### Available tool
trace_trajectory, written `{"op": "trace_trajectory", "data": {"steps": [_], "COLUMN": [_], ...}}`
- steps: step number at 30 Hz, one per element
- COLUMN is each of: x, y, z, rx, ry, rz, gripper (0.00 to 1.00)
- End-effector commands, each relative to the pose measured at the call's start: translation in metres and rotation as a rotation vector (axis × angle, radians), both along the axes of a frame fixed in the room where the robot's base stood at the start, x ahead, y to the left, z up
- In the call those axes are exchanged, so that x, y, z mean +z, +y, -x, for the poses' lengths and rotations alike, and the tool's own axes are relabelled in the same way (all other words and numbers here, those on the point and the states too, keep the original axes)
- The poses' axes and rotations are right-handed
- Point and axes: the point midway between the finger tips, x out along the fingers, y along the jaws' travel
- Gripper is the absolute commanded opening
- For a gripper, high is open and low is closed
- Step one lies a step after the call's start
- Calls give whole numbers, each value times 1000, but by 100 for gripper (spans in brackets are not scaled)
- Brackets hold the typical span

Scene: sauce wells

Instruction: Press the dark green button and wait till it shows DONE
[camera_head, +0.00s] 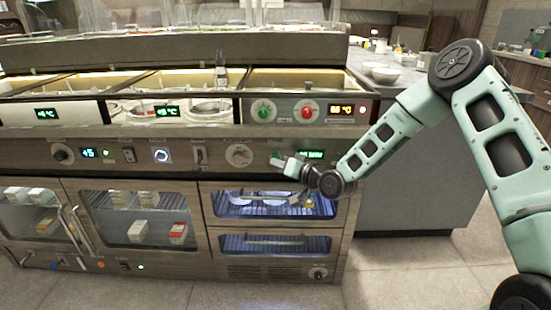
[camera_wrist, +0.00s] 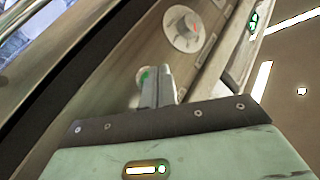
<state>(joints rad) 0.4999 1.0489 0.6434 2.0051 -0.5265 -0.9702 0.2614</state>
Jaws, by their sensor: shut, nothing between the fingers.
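A dark green button (camera_head: 276,155) sits on the lower control panel, mostly hidden by my gripper in the head view. In the wrist view a bit of green on a pale round mount (camera_wrist: 143,75) shows behind the fingers. My gripper (camera_head: 280,161) is shut and empty, its tips at or very near the button; I cannot tell whether they touch or press it. The fingers (camera_wrist: 157,88) also show in the wrist view. A green-lit display (camera_head: 312,154) stands just right of the button, partly blocked; its text is too small to read surely.
A round knob (camera_head: 238,155) is left of the button. Glass-front drawers (camera_head: 270,203) lie below. Open floor (camera_head: 400,260) is at right.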

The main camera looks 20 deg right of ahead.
Motion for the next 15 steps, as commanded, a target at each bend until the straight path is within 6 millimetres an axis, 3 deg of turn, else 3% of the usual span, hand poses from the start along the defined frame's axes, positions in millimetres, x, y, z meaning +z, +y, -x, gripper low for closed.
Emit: {"op": "trace_trajectory", "data": {"steps": [15], "x": [0], "y": [-3], "z": [-8], "rx": [0], "ry": [-1], "rz": [1], "gripper": [0]}}
